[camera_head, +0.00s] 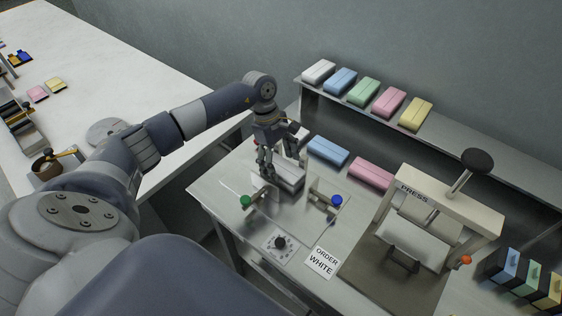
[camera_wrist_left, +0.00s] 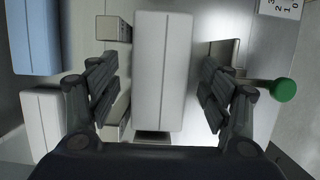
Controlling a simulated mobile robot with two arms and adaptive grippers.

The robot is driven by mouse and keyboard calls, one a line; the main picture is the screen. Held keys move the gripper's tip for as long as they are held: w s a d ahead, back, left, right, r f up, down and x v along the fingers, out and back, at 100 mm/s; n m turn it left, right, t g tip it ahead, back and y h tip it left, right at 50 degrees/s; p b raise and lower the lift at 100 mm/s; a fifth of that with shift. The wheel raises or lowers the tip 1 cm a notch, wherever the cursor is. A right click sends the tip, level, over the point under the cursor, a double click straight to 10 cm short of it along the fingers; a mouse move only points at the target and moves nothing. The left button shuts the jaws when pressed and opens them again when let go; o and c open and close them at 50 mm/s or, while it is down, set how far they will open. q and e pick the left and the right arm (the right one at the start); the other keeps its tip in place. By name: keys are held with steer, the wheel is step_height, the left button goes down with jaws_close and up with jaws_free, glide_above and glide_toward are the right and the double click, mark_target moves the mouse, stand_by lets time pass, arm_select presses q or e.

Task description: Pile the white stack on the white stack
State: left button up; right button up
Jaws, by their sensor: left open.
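My left gripper (camera_head: 273,168) is open above the small fixture on the table. In the left wrist view its fingers (camera_wrist_left: 160,98) stand on either side of a white stack (camera_wrist_left: 163,70), with a gap showing on both sides. That white stack (camera_head: 290,180) shows in the head view below the gripper, between the fixture's plates, partly hidden by the fingers. A second white stack (camera_wrist_left: 42,122) lies at the left of the wrist view, beside a blue stack (camera_wrist_left: 33,38); the gripper mostly hides it in the head view. My right gripper is not in view.
The blue stack (camera_head: 328,151) and a pink stack (camera_head: 372,172) lie behind the fixture. A shelf above holds several stacks, including a white one (camera_head: 318,71). A press (camera_head: 440,215) stands at right. Green (camera_head: 246,200) and blue (camera_head: 336,201) knobs flank the fixture, near an ORDER WHITE card (camera_head: 322,262).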

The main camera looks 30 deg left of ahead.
arm_select(q)
steer(key=v, duration=1.2)
steer(key=shift+s+f, duration=0.1)
